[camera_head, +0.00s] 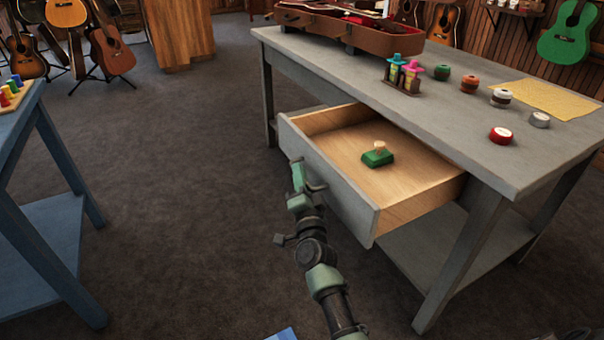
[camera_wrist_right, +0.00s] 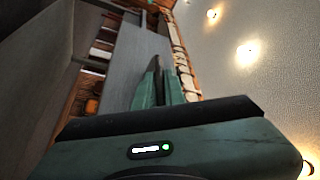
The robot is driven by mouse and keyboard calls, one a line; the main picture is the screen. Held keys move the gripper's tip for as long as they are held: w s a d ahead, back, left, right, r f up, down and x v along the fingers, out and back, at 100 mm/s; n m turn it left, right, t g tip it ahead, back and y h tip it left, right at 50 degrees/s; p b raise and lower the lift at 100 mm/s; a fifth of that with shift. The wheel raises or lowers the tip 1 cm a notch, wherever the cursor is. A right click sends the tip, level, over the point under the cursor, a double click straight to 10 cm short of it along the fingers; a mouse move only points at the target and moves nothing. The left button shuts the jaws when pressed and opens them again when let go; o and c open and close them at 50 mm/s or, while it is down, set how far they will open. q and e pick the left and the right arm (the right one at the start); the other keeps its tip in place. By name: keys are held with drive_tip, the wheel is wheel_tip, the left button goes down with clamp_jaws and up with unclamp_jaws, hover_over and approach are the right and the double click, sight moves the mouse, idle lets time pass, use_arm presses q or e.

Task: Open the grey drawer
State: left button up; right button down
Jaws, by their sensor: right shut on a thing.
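The grey drawer (camera_head: 325,180) is pulled well out of the grey table (camera_head: 400,130), showing its bare wooden inside. A small green block with a wooden knob (camera_head: 378,155) lies in it. My right gripper (camera_head: 299,176) is at the outer face of the drawer front, toward its left part. Its fingers are closed together in the right wrist view (camera_wrist_right: 165,85). It is shut on the drawer's handle, which the gripper hides. My left gripper is not in view.
A blue table (camera_head: 45,150) stands at the left.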

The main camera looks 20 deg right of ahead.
drive_tip(key=c, duration=1.5)
unclamp_jaws()
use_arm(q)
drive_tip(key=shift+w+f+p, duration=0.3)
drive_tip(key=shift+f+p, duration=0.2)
use_arm(e)
drive_tip(key=v, duration=0.7)
drive_tip(key=shift+s+f, duration=0.1)
drive_tip(key=shift+s, duration=0.3)
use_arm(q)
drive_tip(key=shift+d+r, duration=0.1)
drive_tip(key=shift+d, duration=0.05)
use_arm(e)
drive_tip(key=shift+a, duration=0.15)
